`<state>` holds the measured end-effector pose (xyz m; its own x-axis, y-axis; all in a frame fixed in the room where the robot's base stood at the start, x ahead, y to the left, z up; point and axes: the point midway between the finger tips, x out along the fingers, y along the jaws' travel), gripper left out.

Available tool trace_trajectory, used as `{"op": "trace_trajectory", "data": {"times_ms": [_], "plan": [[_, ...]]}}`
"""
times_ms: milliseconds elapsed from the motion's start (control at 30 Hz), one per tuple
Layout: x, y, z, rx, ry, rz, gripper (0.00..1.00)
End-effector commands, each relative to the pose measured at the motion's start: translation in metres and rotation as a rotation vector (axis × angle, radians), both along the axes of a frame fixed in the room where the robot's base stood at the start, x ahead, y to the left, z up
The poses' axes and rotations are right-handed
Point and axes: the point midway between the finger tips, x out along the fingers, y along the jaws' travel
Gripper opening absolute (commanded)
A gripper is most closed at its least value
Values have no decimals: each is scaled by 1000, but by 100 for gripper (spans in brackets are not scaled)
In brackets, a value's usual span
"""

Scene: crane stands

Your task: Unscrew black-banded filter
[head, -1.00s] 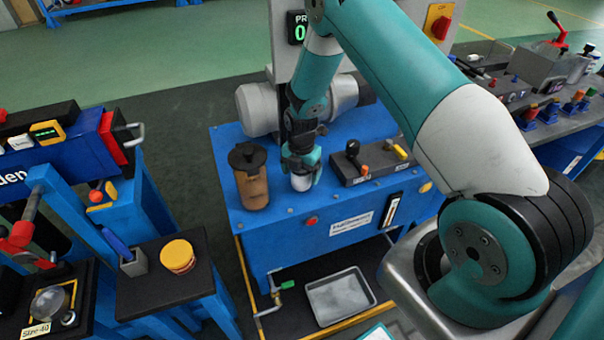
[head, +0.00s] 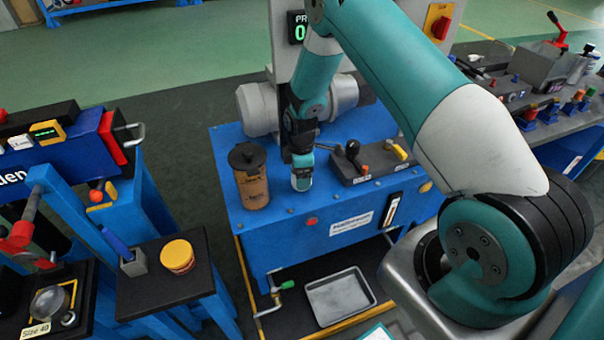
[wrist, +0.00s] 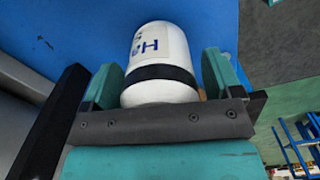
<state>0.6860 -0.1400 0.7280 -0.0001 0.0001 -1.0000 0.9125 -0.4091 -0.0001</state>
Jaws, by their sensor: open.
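The black-banded filter (wrist: 160,58) is a white canister with a black band and blue lettering. In the wrist view it stands between the two teal fingers of my gripper (wrist: 158,78), with a narrow gap showing beside it. The jaws are open. The filter's mounting is not visible.
A brown canister with a black lid (head: 250,178) stands left of my gripper. A black block with levers (head: 365,160) is close on the right. A grey motor (head: 258,108) is behind. A metal tray (head: 340,297) lies below the bench front.

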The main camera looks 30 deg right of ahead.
Motion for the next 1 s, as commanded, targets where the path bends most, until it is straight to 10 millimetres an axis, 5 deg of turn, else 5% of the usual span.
{"op": "trace_trajectory", "data": {"times_ms": [1000], "plan": [[0,-1,0,0,0,-1017,85]]}}
